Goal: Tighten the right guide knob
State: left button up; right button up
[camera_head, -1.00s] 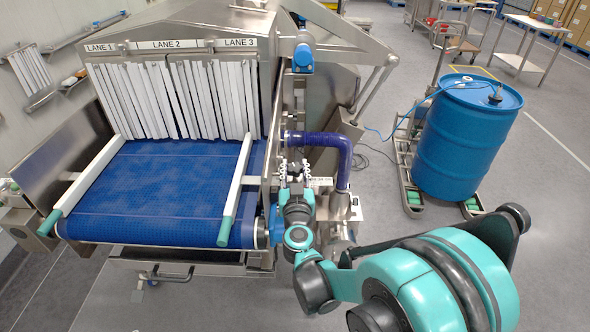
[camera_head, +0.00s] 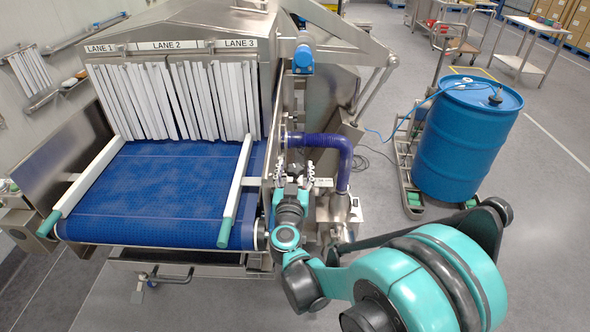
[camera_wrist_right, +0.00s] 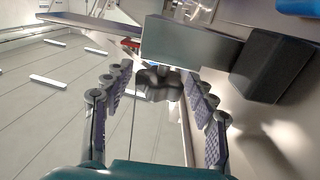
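The guide knob (camera_wrist_right: 158,84) is dark and lobed, and shows in the right wrist view, just below a grey metal block (camera_wrist_right: 186,42). My right gripper (camera_wrist_right: 157,92) is open, with one ridged finger on each side of the knob. Gaps show between the knob and both fingers. In the head view the right gripper (camera_head: 294,172) is beside the conveyor's right side, and I cannot make out the knob there. My left gripper is not in view.
The blue conveyor belt (camera_head: 150,190) runs under white strip curtains (camera_head: 170,100), between two white guide rails (camera_head: 238,180). A purple hose (camera_head: 330,142) bends close behind the right gripper. A blue drum (camera_head: 462,140) stands at the right. A dark block (camera_wrist_right: 272,66) sits right of the knob.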

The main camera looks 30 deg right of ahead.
jog(key=v, duration=1.2)
jog(key=shift+s, duration=0.1)
